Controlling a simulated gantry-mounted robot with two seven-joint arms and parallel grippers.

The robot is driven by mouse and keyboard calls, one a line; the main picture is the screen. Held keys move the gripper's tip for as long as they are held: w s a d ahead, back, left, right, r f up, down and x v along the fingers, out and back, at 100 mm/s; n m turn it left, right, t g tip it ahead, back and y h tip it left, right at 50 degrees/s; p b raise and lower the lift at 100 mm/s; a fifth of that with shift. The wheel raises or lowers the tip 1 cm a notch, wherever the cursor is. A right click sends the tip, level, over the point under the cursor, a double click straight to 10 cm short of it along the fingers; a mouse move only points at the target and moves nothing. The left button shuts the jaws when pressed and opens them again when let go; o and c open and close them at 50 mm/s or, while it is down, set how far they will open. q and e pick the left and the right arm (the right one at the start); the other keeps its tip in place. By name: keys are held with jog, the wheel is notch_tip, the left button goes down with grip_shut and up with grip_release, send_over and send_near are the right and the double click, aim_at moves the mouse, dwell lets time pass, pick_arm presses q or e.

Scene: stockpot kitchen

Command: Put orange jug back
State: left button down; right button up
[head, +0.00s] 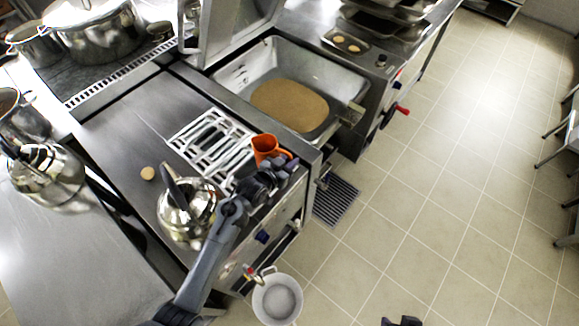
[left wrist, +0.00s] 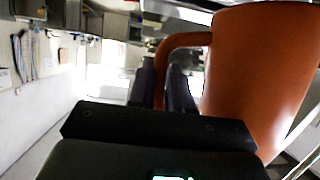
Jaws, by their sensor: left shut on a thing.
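The orange jug (head: 265,147) is at the right side of the slotted grate, near the counter's front edge, in the head view. My left gripper (head: 277,166) is shut on it. In the left wrist view the jug (left wrist: 262,75) fills the right side, and its handle runs down between the fingers of my left gripper (left wrist: 163,85). I cannot tell whether the jug touches the surface below. A dark part at the bottom edge of the head view seems to be my right gripper (head: 401,321); its fingers are not clear.
A steel kettle (head: 188,212) stands beside my left arm, with a second kettle (head: 48,177) further left. The slotted grate (head: 212,140) lies behind the jug. Beyond is a basin (head: 335,80) with a brown bottom. A white pot (head: 277,300) is below the counter.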

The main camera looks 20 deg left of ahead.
pick_arm(q)
jog(key=shift+f, duration=0.95)
jog(key=shift+f+p, duration=0.35)
jog(key=shift+f, duration=0.35)
jog(key=c, duration=1.1)
grip_release()
jog(key=shift+o, duration=0.2)
jog(key=shift+f+b, duration=0.3)
jog(key=shift+b, duration=0.15)
jog(key=s+a+r+g+y, duration=0.1)
jog(key=s+r+g, duration=0.1)
jog(key=s, duration=0.9)
jog(key=s+a+r+g+y, duration=0.1)
jog(key=s+g, duration=0.3)
jog(key=s, duration=0.8)
jog(key=s+a+r+n+g+y, duration=0.1)
jog(key=s+r+g, duration=0.2)
jog(key=s, duration=0.9)
jog(key=shift+a+r+g, duration=0.3)
jog(key=shift+r, duration=0.2)
